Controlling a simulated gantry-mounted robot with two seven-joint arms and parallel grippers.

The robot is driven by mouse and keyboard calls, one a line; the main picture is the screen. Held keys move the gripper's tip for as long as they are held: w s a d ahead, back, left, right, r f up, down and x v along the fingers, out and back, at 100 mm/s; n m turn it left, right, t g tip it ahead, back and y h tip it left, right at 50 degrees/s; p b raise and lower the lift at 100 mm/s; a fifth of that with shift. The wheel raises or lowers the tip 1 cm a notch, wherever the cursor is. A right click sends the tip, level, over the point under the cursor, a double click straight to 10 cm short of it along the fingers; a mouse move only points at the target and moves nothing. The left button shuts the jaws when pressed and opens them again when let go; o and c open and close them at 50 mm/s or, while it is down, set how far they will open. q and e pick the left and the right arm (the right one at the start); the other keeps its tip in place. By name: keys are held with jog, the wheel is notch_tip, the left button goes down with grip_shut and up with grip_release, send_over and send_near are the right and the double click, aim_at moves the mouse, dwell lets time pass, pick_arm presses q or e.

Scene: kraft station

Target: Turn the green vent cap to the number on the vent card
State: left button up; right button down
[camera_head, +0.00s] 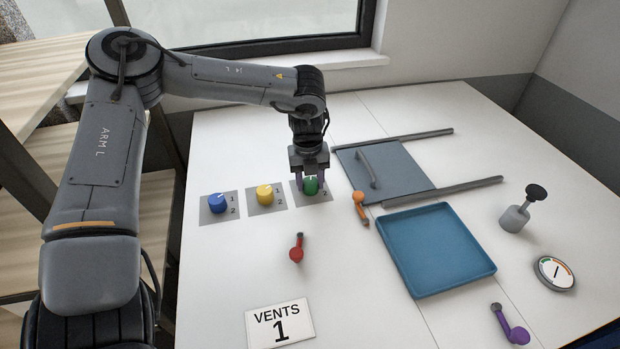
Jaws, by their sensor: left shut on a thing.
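The green vent cap (310,187) sits on a grey plate (300,198) in the row of caps. My left gripper (311,179) comes down over it from above and is shut on it, with a finger on either side. A "2" shows on the plate to the right of the cap; the "1" above it is hidden by the gripper. A pale pointer mark shows at the cap's top, but its exact direction is too small to tell. The vent card (280,323) lies at the front and reads "VENTS 1". My right gripper is not in view.
A blue cap (216,204) and a yellow cap (264,195) stand to the left on numbered plates. A sliding panel (400,180), blue tray (437,285), orange tool (359,205), red tool (297,249), purple tool (517,335), plunger (514,219) and gauge (553,272) surround the clear table middle.

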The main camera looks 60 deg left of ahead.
aim_at(309, 180)
pick_arm(q)
jog(key=m, duration=0.4)
jog(key=shift+r+m+p, duration=0.1)
jog(key=shift+m+p, duration=0.2)
jog(key=shift+w+m, duration=0.1)
jog(key=shift+m, duration=1.8)
jog(key=o, duration=1.1)
jog(key=shift+c, duration=0.2)
notch_tip(309, 180, up, 11)
jog(key=p, duration=0.1)
jog(key=shift+a+f, duration=0.2)
